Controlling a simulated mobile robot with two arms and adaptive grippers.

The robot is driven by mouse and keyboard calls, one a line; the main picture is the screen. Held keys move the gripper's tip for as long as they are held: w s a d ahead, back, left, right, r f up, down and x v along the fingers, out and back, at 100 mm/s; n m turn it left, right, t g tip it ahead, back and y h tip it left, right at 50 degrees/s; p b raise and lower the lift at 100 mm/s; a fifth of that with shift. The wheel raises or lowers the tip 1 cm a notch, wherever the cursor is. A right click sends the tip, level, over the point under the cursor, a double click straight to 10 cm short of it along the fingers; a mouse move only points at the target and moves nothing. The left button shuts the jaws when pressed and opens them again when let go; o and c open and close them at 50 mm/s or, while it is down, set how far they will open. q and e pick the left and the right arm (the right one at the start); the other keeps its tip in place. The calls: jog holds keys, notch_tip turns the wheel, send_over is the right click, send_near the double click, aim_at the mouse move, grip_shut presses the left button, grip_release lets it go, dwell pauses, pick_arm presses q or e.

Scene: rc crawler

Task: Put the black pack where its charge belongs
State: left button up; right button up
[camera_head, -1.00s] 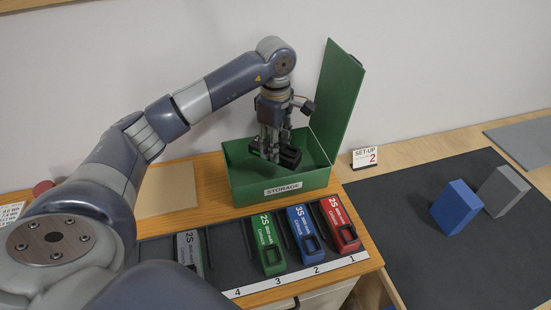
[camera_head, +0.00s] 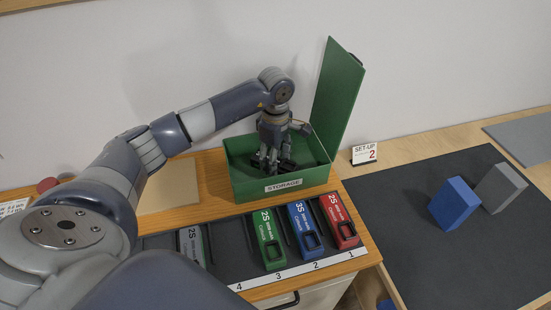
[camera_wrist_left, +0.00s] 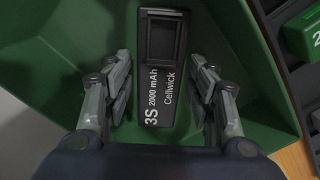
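The black pack (camera_wrist_left: 160,65), labelled "3S 2000 mAh Cellwick", lies inside the green STORAGE box (camera_head: 247,188). It shows only partly in the head view (camera_head: 287,165), behind my fingers. My left gripper (camera_head: 266,170) reaches down into the box. In the left wrist view its fingers (camera_wrist_left: 162,100) stand on both sides of the pack, with a visible gap on each side, so it is open. The box's lid (camera_head: 338,95) stands raised at its right. My right gripper is not in view.
In front of the box, a dark numbered rack (camera_head: 225,265) holds red (camera_head: 340,220), blue (camera_head: 305,230), green (camera_head: 268,240) and grey (camera_head: 190,246) packs. A "SET-UP 2" sign (camera_head: 364,154) stands right of the box. Blue (camera_head: 454,203) and grey (camera_head: 501,188) blocks stand on a dark mat (camera_head: 400,230).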

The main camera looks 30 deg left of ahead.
pick_arm(q)
jog(key=shift+r, duration=0.25)
notch_tip(320, 180, up, 12)
jog(key=b, duration=0.3)
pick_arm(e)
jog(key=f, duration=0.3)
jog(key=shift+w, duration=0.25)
pick_arm(q)
jog(key=shift+f, duration=0.15)
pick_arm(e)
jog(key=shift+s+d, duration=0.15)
